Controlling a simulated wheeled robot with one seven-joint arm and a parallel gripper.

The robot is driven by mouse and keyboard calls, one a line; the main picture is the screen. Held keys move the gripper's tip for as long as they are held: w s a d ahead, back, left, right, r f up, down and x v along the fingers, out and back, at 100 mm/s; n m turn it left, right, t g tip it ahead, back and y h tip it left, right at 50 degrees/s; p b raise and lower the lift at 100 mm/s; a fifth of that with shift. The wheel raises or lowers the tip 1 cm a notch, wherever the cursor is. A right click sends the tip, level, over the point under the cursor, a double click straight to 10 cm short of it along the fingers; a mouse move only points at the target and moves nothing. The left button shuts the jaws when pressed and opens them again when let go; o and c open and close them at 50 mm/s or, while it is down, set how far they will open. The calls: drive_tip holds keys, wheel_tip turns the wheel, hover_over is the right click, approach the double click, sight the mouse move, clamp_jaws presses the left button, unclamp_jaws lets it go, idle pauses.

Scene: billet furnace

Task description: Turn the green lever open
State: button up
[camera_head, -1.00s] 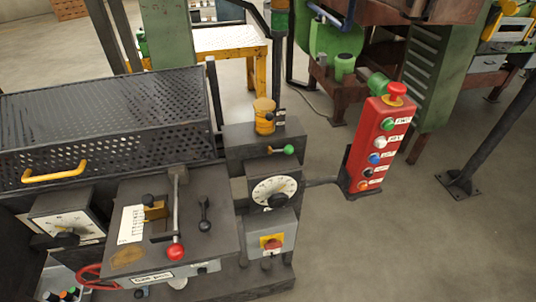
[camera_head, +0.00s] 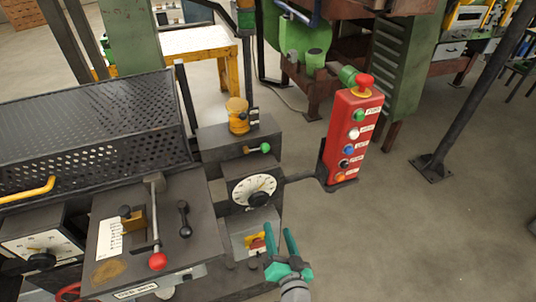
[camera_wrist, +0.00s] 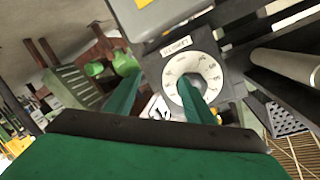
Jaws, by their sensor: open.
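The green lever (camera_head: 265,148) is a short rod with a green ball at its right end. It sticks out from the front of a dark block, above a round white dial (camera_head: 253,190), in the head view. My gripper (camera_head: 280,231) is at the lower middle, below and slightly right of the lever and apart from it. Its two green fingers are spread and empty, pointing up in the picture, near the switch box under the dial. In the wrist view my gripper (camera_wrist: 157,92) has the dial (camera_wrist: 195,78) behind its right finger. I cannot make out the lever there.
A red button post (camera_head: 352,135) stands to the right of the lever. A red-knobbed lever (camera_head: 157,260) and a black-knobbed lever (camera_head: 184,218) are on the panel to the left. A perforated cover (camera_head: 90,125) lies behind them. The floor (camera_head: 410,235) on the right is clear.

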drive_tip(key=w+d+r+n+y, duration=0.2)
drive_tip(key=w+r+y, duration=0.1)
drive_tip(key=w+r, duration=0.4)
drive_tip(key=n+y, duration=0.3)
approach(266, 151)
drive_tip(key=x, duration=0.8)
drive_tip(key=shift+w+a, duration=0.1)
drive_tip(key=shift+w, duration=0.25)
